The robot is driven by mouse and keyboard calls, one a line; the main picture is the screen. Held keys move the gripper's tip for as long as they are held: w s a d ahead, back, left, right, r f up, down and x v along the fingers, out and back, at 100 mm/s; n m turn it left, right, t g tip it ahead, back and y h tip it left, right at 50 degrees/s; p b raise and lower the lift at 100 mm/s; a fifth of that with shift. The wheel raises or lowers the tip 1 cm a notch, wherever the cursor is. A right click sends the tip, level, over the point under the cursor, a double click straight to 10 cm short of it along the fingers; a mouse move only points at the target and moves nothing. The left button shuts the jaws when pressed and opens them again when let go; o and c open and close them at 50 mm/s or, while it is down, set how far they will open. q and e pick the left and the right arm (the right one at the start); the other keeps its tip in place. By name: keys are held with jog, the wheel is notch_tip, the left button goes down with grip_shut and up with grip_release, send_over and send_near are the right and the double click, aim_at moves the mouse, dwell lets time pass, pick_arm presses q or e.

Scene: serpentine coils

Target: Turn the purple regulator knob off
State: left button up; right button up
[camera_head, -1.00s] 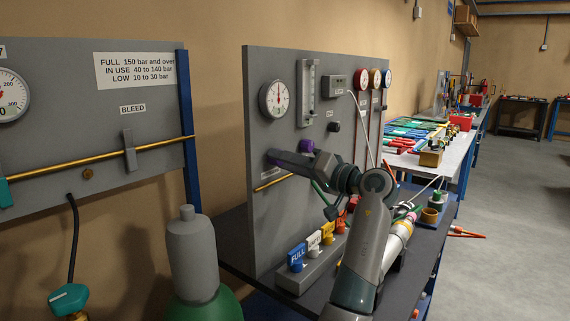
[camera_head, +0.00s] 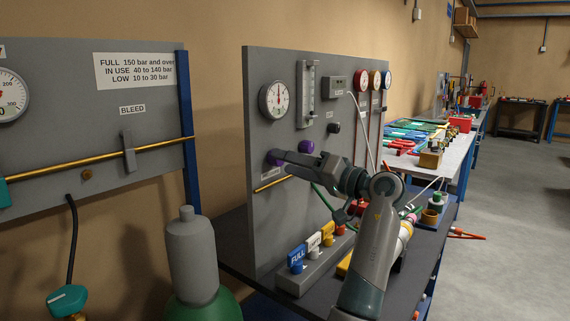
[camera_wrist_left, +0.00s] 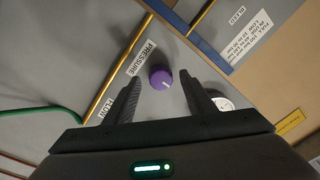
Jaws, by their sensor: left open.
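A round purple knob (camera_head: 275,157) sits on the upright grey panel, partly hidden by my left gripper (camera_head: 287,157) in the head view. In the left wrist view the purple knob (camera_wrist_left: 161,77) shows a white mark on its face and lies between my two open fingers, beside a PRESSURE label (camera_wrist_left: 141,58). The fingers do not visibly hold it. A second purple knob (camera_head: 307,146) is further right on the panel, behind my gripper. My right gripper is not seen.
A dial gauge (camera_head: 274,99) and a flow tube (camera_head: 307,93) are above the knobs. A brass pipe (camera_head: 272,182) runs below. A green hose (camera_head: 327,205) hangs near my wrist. A block with coloured tags (camera_head: 310,270) stands on the dark bench.

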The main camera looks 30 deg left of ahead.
pick_arm(q)
jog(key=s+d+b, duration=0.1)
jog(key=d+b, duration=0.1)
jog(key=d, duration=1.3)
jog(key=shift+d+f, duration=0.15)
jog(key=shift+f, duration=0.25)
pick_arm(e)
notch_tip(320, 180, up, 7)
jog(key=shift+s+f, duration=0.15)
pick_arm(q)
jog(key=shift+s+r, duration=0.1)
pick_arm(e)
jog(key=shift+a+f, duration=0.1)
pick_arm(q)
notch_tip(320, 180, up, 10)
jog(key=p, duration=1)
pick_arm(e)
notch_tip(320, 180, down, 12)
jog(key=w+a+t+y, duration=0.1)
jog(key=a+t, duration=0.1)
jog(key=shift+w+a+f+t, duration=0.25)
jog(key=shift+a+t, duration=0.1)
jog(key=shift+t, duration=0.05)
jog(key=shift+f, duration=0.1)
